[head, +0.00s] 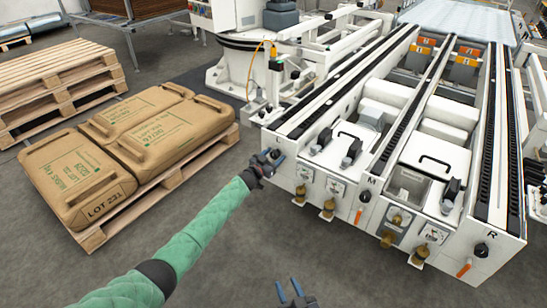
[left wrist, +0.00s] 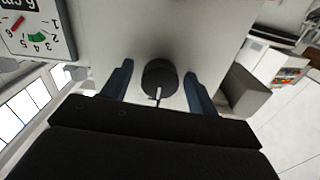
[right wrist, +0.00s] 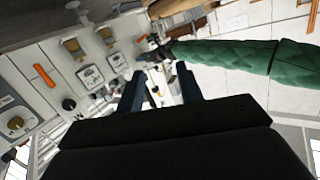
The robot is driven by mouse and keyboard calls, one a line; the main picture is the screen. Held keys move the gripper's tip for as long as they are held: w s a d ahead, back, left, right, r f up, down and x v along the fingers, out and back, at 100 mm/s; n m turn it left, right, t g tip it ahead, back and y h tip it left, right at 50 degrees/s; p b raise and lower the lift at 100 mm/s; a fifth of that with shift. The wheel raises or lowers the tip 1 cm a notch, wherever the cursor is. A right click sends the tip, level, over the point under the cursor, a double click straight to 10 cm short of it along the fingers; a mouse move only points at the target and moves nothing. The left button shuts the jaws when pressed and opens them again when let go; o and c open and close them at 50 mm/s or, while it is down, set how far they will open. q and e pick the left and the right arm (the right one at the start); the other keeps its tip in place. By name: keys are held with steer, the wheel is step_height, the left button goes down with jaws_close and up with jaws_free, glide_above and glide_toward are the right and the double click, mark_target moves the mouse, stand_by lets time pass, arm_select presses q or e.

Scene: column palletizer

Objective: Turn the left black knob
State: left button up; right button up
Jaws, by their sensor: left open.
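The left black knob (left wrist: 158,78) is in the left wrist view, round with a white pointer line towards the bottom of the picture. It stands between the two blue fingers of my left gripper (left wrist: 158,86), with a gap on each side. In the head view my left gripper (head: 273,158) is at the left end of the machine's front panel and hides this knob. Two other black knobs show there: the middle one (head: 364,197) by the M and the right one (head: 481,250) by the R. My right gripper (head: 289,290) is open and empty, low in front of the machine.
The white machine (head: 285,180) has brass-coloured fittings (head: 328,209) and orange handles (head: 358,216) along its front. A pallet with brown sacks (head: 80,175) stands at the left. The grey floor before the machine is clear.

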steer(key=shift+w+r, duration=0.1)
steer(key=shift+r, duration=0.1)
arm_select(q)
steer(key=c, duration=1)
